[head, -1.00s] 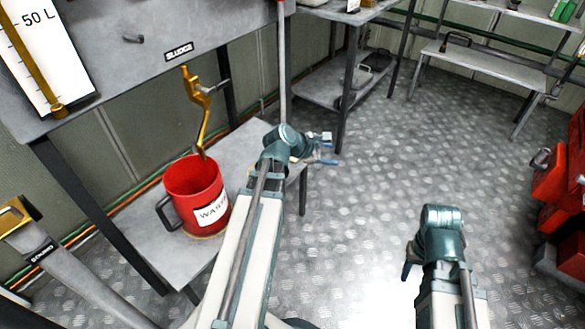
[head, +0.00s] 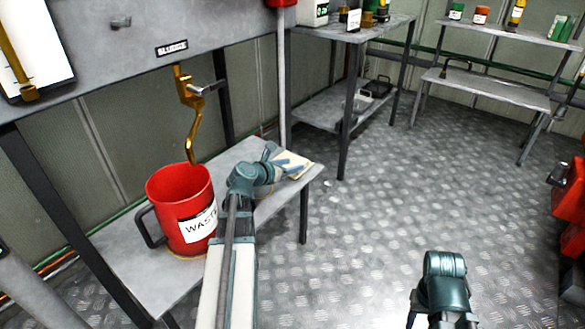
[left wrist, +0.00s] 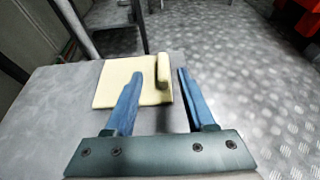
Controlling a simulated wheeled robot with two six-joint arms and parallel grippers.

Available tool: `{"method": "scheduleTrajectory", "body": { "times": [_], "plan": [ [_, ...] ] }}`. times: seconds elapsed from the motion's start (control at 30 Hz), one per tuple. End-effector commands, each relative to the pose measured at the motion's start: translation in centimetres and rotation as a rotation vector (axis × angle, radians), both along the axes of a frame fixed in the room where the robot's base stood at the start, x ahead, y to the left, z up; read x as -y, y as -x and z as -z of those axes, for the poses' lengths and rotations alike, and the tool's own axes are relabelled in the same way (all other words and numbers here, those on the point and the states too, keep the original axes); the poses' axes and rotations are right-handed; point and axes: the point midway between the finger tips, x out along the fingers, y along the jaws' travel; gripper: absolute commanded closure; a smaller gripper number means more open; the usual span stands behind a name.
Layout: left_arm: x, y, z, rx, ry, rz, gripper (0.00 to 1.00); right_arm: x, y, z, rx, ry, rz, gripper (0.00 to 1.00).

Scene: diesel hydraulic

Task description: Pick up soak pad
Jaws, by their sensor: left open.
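The soak pad (left wrist: 112,90) is a flat cream square with a raised ridge (left wrist: 162,70) along its right side in the left wrist view. It lies on the grey low bench and also shows in the head view (head: 303,166), partly hidden by my gripper. My left gripper (left wrist: 160,76) is open. In the left wrist view its blue fingertips appear on either side of the ridge; I cannot tell whether they touch it. In the head view the left gripper (head: 285,164) is over the pad. My right arm's wrist is at the lower right; its fingers are mostly hidden.
A red waste bucket (head: 182,205) stands on the low bench (head: 148,262) beneath a brass tap (head: 190,105). Shelved tables (head: 345,36) stand at the back. Red equipment (head: 570,205) is at the right edge. The metal floor (head: 390,210) between is open.

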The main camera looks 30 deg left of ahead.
Motion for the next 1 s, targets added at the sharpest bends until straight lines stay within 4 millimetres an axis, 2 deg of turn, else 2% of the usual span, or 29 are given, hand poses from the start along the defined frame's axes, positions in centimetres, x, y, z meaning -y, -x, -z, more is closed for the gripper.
{"method": "scheduleTrajectory", "body": {
  "times": [0.23, 0.53, 0.77, 0.8, 1.0],
  "plan": [
    [0.1, -0.9, 0.6, 0.0, -0.001, 0.001, 0.45, 0.0, 0.0, 0.6, 0.0, 0.0, 0.0, 0.5],
    [0.6, -4.6, 2.4, -0.001, -0.001, 0.003, 0.45, 0.0, 0.0, 2.4, 0.002, -0.001, 0.0, 0.5],
    [0.7, -4.8, 2.3, -0.001, -0.001, 0.0, 0.45, 0.0, 0.0, 2.3, 0.002, -0.001, 0.0, 0.5],
    [0.7, -4.8, 2.3, -0.001, -0.001, 0.0, 0.47, 0.0, 0.0, 2.3, 0.002, -0.001, 0.0, 0.5],
    [0.7, -4.8, 2.3, -0.001, -0.001, 0.001, 0.83, 0.0, 0.0, 2.3, 0.002, -0.001, 0.0, 0.5]
  ]
}}
